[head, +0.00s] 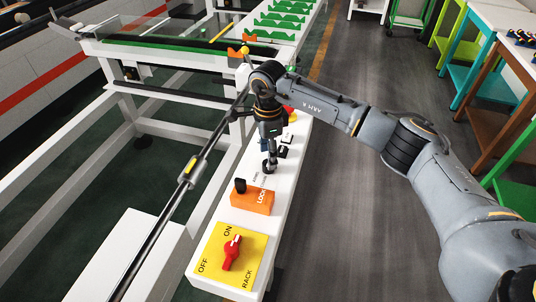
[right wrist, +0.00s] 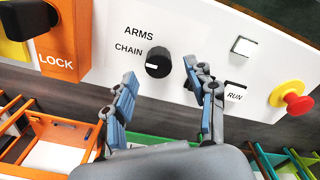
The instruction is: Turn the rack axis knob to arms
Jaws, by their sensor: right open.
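The axis knob (right wrist: 158,62) is black and round with a white mark, on the white panel (right wrist: 105,62) in the right wrist view. The words ARMS and CHAIN are printed above and left of it. Its white mark points left, towards CHAIN. My right gripper (right wrist: 164,98) is open, its two blue-padded fingers apart on either side below the knob in the picture. I see no contact with the knob. In the head view my right gripper (head: 268,167) points down at the panel and hides the knob there. My left gripper is not in view.
An orange LOCK block (head: 252,200) with a black handle sits nearer on the panel. Nearer still is a red RACK switch (head: 232,253) on a yellow plate. A white button (right wrist: 243,46), a RUN switch (right wrist: 235,92) and a red emergency button (right wrist: 297,103) lie right of the knob.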

